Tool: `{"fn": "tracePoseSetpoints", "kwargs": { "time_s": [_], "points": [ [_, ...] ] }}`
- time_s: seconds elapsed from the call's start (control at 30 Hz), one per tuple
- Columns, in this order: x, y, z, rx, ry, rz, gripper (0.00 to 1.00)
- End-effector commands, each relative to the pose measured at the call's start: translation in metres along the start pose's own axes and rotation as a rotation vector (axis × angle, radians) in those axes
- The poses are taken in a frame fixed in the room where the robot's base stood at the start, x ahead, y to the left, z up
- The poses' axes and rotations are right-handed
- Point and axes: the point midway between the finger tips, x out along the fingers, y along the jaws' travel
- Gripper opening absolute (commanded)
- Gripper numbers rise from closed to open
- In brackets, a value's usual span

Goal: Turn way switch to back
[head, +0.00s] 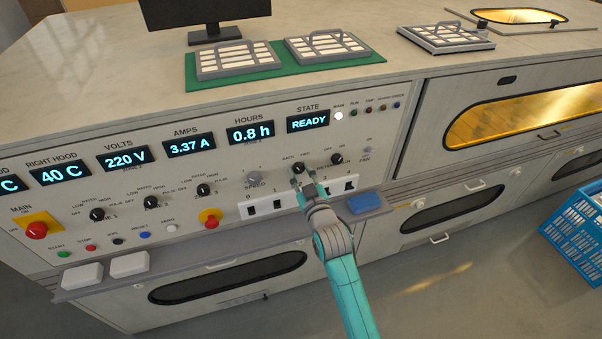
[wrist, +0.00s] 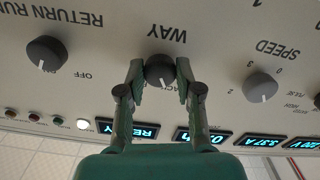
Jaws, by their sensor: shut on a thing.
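The way switch is a black round knob (wrist: 160,70) under the upside-down WAY label in the wrist view. In the head view it is the black knob (head: 298,168) right of the SPEED knob, below the READY display. My gripper (wrist: 161,82) has one finger on each side of the knob and is shut on it. In the head view my gripper (head: 307,182) reaches up to the panel at the knob. A pale pointer mark shows at the knob's lower edge in the wrist view, near a partly hidden BACK label; its exact setting is hard to read.
The SPEED knob (wrist: 261,86) and the RETURN RUN knob (wrist: 47,53) flank the switch in the wrist view. White rocker switches (head: 263,207), a red stop button (head: 210,217) and a blue block (head: 364,202) lie close by. A blue crate (head: 578,238) stands at the right.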

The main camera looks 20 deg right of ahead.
Motion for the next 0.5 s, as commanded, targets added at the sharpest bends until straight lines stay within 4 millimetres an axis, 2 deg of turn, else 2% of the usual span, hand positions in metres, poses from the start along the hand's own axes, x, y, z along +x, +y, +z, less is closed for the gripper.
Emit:
{"fn": "tracePoseSetpoints", "kwargs": {
  "time_s": [0.27,0.3,0.4,0.5],
  "points": [
    [-0.0002,-0.0001,0.0008,-0.002,-0.002,0.0,0.0],
    [-0.0002,-0.0001,0.0008,-0.002,-0.002,0.0,0.37],
    [-0.0002,-0.0001,0.0007,-0.002,-0.001,0.0,0.6],
    [-0.0001,-0.0001,0.0005,-0.002,-0.001,0.0,0.6]
  ]
}}
